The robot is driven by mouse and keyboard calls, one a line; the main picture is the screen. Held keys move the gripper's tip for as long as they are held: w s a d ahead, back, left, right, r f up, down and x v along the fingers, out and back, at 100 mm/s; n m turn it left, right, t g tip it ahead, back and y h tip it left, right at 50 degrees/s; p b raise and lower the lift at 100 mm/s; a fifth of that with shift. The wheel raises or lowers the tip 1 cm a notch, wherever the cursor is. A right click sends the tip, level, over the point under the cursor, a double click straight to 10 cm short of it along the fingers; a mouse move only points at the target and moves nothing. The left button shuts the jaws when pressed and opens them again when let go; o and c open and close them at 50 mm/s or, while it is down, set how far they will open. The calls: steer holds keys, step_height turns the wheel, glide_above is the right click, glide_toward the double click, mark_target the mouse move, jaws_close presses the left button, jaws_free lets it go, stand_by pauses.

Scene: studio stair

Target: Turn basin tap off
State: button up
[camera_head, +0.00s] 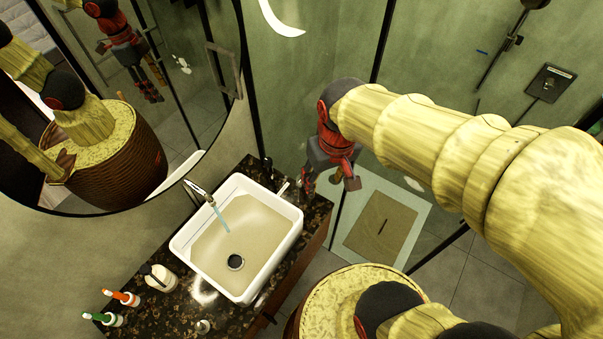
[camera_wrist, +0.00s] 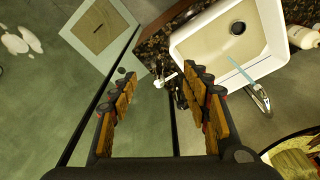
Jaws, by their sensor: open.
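The basin tap (camera_head: 198,190) has a curved chrome spout over the white basin (camera_head: 180,243), and a bluish stream of water (camera_head: 223,219) runs from it. In the wrist view the tap (camera_wrist: 262,97) and water (camera_wrist: 240,70) are at the right. A small pale lever-like piece (camera_head: 283,188) stands beside the basin's right end; it also shows in the wrist view (camera_wrist: 166,80), between my fingertips in the picture. I cannot tell if it is the tap's handle. My gripper (camera_head: 331,184) is open and empty, right of the basin; its depth gap to the lever is unclear.
The basin sits on a dark speckled counter (camera_head: 232,318) with a white dispenser (camera_head: 158,278) and orange and green toothbrush items (camera_head: 122,298). A round mirror (camera_head: 215,110) hangs behind. A glass shower panel with a black frame (camera_head: 382,40) stands close to my gripper.

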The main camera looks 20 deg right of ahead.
steer(key=w+f+n+g+p, duration=0.25)
steer(key=w+f+n, duration=0.75)
steer(key=f, duration=0.5)
steer(key=n, duration=0.4)
glide_above(301, 179)
steer(key=shift+s+f+t+b, duration=0.1)
steer(key=shift+f+t+b, duration=0.15)
steer(key=shift+t+b, duration=0.1)
steer(key=shift+d+n, duration=0.1)
steer(key=shift+n, duration=0.7)
steer(key=shift+f+n, duration=0.3)
steer(key=shift+f, duration=0.1)
step_height(301, 179, down, 7)
steer(key=shift+r+b, duration=0.1)
steer(key=shift+b, duration=0.5)
steer(key=c, duration=0.3)
steer(key=c, duration=0.8)
